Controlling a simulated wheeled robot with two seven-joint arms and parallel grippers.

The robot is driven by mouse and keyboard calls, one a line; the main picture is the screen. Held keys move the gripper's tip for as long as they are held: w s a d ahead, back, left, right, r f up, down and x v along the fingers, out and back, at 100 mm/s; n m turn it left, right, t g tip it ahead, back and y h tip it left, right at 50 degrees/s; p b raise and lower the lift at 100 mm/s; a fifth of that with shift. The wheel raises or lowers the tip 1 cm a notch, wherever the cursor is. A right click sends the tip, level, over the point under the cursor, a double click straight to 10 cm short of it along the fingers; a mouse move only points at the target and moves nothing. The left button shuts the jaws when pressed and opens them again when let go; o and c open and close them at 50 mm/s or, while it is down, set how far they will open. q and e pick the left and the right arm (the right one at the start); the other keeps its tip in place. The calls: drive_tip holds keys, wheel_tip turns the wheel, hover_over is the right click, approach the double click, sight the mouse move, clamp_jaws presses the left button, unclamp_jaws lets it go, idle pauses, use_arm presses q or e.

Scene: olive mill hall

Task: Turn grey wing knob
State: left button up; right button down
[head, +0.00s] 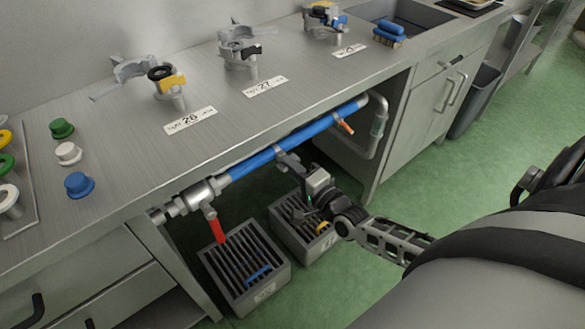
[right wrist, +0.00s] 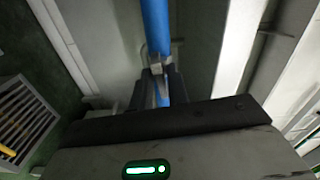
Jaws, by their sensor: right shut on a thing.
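A blue pipe (head: 295,144) runs under the front edge of the grey counter. A small grey fitting sits partway along it, which I take to be the wing knob (right wrist: 157,60); in the head view my gripper mostly hides it. My right gripper (head: 288,161) reaches up to the pipe from below right. In the right wrist view its dark fingers (right wrist: 157,88) are closed around the grey part, just below the pipe. The knob's exact angle cannot be told. My left gripper is not in view.
A valve with a red lever (head: 216,229) is at the pipe's left end, and an orange lever (head: 346,127) near its right end. Two grey slatted crates (head: 285,277) stand on the green floor below. Clamps with number labels and coloured knobs stand on the counter (head: 120,125).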

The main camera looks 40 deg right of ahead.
drive_tip(key=shift+f+m, duration=0.1)
drive_tip(key=shift+m, duration=0.5)
drive_tip(key=c, duration=1.5)
unclamp_jaws()
drive_tip(key=s, duration=0.5)
drive_tip(key=s+d, duration=0.1)
drive_tip(key=s, duration=1)
drive_tip(key=shift+d, duration=0.15)
